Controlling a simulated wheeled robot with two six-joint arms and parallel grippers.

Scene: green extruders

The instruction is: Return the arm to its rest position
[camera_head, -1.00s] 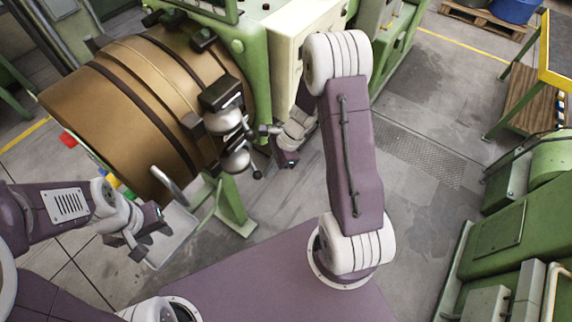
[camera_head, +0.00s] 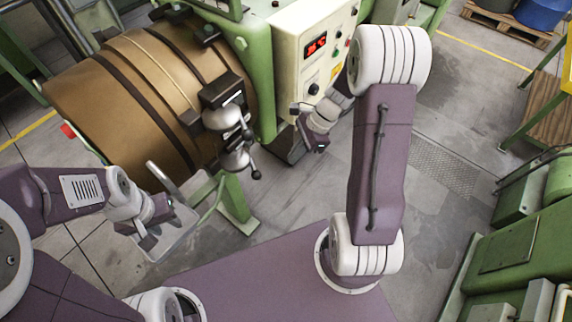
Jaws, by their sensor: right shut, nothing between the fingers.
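My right arm stands on the right side of my purple base, its purple upper link rising to a white elbow joint. My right gripper (camera_head: 309,142) is small in view, shut and empty, in front of the lower part of the machine's control panel (camera_head: 312,85). It looks apart from the clamp handles. My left gripper (camera_head: 147,236) hangs at the lower left, over or beside a grey metal tray (camera_head: 178,236). Its fingers are dark and small, and I cannot tell if they are open.
The green extruder's brown barrel (camera_head: 125,100) fills the upper left, with metal clamp handles (camera_head: 232,130) at its end. A green machine (camera_head: 520,240) stands at the right. Between them lies clear grey floor (camera_head: 440,130). A pallet (camera_head: 505,25) stands far back.

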